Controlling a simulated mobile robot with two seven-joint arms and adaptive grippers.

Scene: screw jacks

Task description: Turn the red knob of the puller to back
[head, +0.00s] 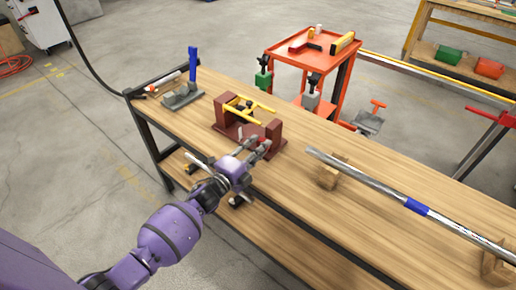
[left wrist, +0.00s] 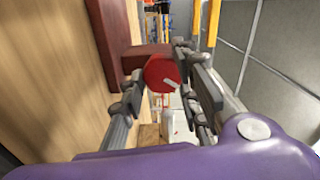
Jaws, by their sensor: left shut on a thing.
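The puller (head: 269,132) is a dark red stand with yellow bars, on the wooden workbench; part of it also shows in the left wrist view (left wrist: 122,28). Its round red knob (left wrist: 162,73) faces the left wrist camera, with a white mark pointing right and slightly down. My left gripper (head: 255,145) is at the near side of the puller. In the left wrist view its fingers (left wrist: 164,88) stand on either side of the knob, shut on it. In the head view the fingers partly hide the knob. My right gripper is not in view.
A long metal rod (head: 380,188) with a blue band rests on wooden blocks to the right. A blue-handled tool (head: 185,94) stands at the bench's far left end. A red cart (head: 310,58) with tools stands behind the bench. Bare bench top (head: 285,195) lies right of my left gripper.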

